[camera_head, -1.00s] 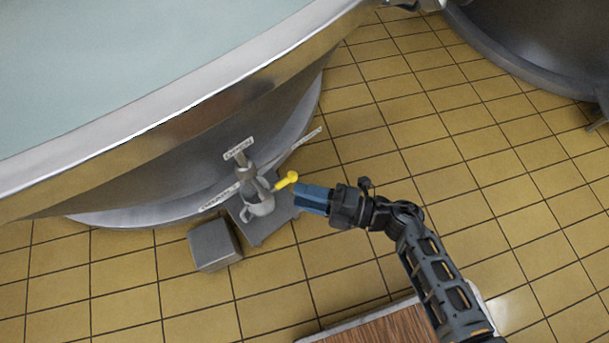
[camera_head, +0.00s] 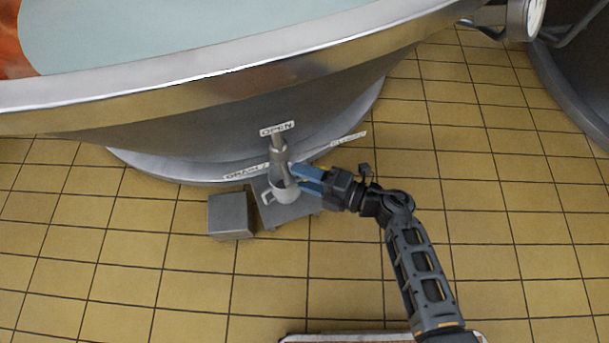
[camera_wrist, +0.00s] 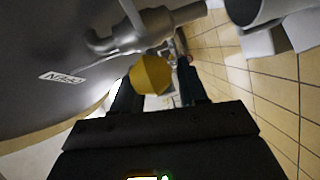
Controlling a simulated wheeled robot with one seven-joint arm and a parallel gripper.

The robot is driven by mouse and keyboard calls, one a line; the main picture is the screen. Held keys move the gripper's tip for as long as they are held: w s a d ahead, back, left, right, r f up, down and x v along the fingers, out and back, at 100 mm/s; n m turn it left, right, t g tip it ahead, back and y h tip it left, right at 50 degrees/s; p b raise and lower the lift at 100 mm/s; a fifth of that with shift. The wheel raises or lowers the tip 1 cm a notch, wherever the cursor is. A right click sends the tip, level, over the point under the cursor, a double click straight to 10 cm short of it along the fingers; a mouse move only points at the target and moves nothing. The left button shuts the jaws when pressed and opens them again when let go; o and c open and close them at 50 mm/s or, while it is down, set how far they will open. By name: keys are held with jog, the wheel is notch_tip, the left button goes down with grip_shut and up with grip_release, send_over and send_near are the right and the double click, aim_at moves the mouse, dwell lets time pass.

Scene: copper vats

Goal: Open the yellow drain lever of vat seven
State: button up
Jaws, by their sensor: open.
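The big metal vat (camera_head: 240,105) has a grey drain valve (camera_head: 279,152) low on its side, under a label reading OPEN (camera_head: 277,129). My gripper (camera_head: 297,178) is right beside the valve, its two blue fingers spread apart. In the wrist view the yellow knob of the lever (camera_wrist: 152,74) lies between or just beyond the dark fingers of my gripper (camera_wrist: 158,88); I cannot tell whether they touch it. The fingers hide the yellow lever in the head view. The OPEN label (camera_wrist: 62,77) shows upside down in the wrist view.
A pale mug (camera_head: 284,193) stands below the valve on a low grey stand (camera_head: 288,214). A grey box (camera_head: 230,215) sits to its left. Another vat (camera_head: 585,95) is at right.

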jog(key=shift+a, duration=0.1)
grip_shut()
dwell(0.3)
